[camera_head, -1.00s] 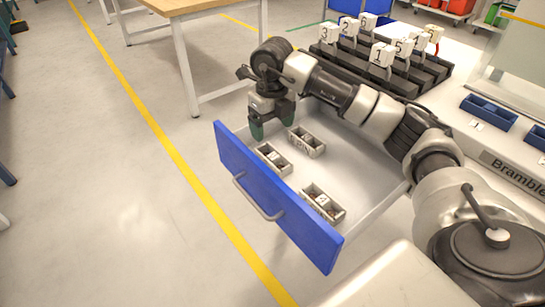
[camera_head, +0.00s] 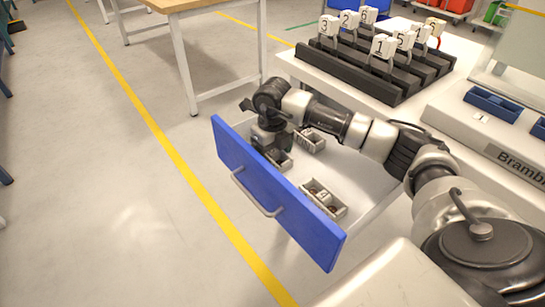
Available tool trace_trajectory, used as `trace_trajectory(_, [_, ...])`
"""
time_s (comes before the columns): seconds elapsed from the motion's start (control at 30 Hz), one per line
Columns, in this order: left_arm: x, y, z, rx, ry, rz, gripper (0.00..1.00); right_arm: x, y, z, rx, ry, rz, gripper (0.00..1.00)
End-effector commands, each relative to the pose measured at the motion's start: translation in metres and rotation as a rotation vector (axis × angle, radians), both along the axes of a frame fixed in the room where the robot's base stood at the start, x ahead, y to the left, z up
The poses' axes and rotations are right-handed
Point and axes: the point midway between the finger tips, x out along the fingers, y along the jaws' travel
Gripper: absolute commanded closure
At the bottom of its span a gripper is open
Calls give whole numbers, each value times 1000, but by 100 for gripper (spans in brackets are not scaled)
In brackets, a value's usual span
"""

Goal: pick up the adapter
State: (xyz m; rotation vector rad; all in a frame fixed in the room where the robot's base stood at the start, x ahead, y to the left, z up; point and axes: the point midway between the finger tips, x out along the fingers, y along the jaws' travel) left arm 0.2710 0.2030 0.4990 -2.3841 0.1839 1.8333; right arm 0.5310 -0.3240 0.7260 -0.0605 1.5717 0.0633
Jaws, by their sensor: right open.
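The open drawer (camera_head: 370,180) with a blue front holds small grey boxes with parts in them. One box (camera_head: 279,160) is near the front panel at the left, one (camera_head: 310,141) is behind it, and one (camera_head: 325,199) is at the right end. My right gripper (camera_head: 268,146) points down into the drawer over the left box and partly covers it. Its fingertips are hard to make out behind the drawer front. The parts are too small for me to tell which is the adapter. My left gripper is not in view.
Black racks (camera_head: 368,66) with numbered white tags stand on the white bench above the drawer. Blue bins (camera_head: 493,103) sit on the bench at the right. A wooden-topped table (camera_head: 188,4) stands behind. The floor left of the drawer is clear.

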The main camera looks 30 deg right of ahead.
Motion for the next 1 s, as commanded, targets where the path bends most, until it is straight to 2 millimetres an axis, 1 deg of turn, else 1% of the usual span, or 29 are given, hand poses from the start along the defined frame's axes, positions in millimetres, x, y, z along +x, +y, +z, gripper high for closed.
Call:
trace_trajectory(0.2, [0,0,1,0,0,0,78,0,0,-1,0,-2,0,19])
trace_trajectory(0.23, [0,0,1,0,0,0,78,0,0,-1,0,-2,0,21])
trace_trajectory(0.6, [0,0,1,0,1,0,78,0,0,-1,0,-1,0,77])
trace_trajectory(1.0, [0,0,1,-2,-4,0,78,0,0,3,0,-2,0,77])
